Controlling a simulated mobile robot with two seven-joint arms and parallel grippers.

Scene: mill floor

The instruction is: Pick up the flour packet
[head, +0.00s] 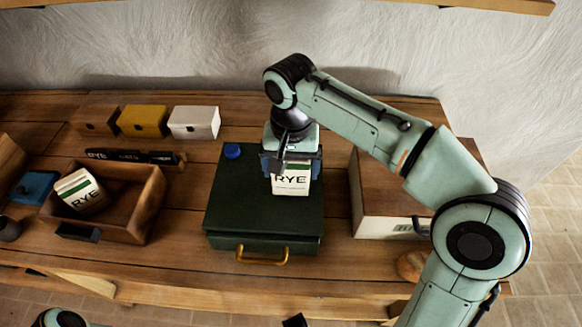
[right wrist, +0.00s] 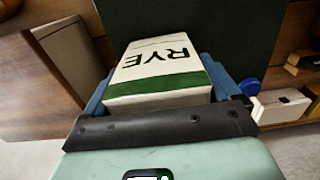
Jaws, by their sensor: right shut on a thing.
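A white flour packet with a green stripe and the word RYE (head: 291,181) is in my right gripper (head: 291,167), over the dark green box. The right gripper is shut on it, with one blue finger on each side. In the right wrist view the packet (right wrist: 160,75) sits between the blue fingers, its lettering facing the camera. I cannot tell whether its lower end touches the box lid. A second RYE packet (head: 81,190) leans in the wooden crate (head: 147,203) at the left.
The dark green box (head: 225,215) has a brass handle (head: 262,256) and a blue knob (head: 232,151). Brown, yellow (head: 143,121) and white (head: 195,122) boxes stand at the back. A pale wooden box (head: 375,217) and a bread roll (head: 411,265) lie to the right.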

